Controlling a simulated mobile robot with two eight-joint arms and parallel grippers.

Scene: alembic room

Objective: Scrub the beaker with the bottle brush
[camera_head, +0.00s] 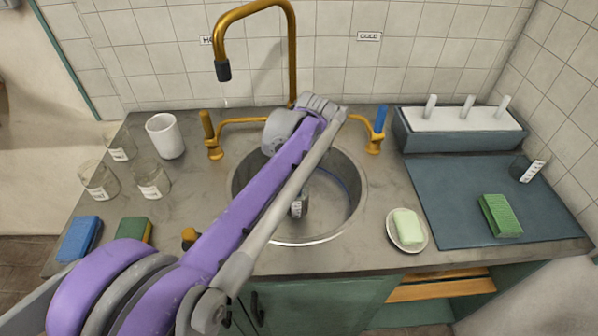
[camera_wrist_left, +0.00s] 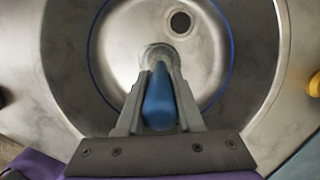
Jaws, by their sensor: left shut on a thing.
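My left arm reaches over the metal sink (camera_head: 352,205), and its gripper is hidden behind the arm in the head view. In the left wrist view the left gripper (camera_wrist_left: 160,72) points down into the sink, its jaws shut on a blue handle (camera_wrist_left: 159,100), apparently the bottle brush's. A pale round thing (camera_wrist_left: 156,51) shows just beyond the fingertips; I cannot tell whether it is a beaker rim or part of the brush. A small dark thing with a white label (camera_head: 299,206), perhaps a beaker, shows in the sink, partly behind the arm. My right gripper is not in view.
Several labelled glass beakers (camera_head: 151,180) and a white mug (camera_head: 165,136) stand left of the sink. Sponges (camera_head: 78,238) lie at the front left. A soap dish (camera_head: 393,235), mat (camera_head: 450,205) and peg rack (camera_head: 460,142) are right. A brass faucet (camera_head: 292,50) rises behind.

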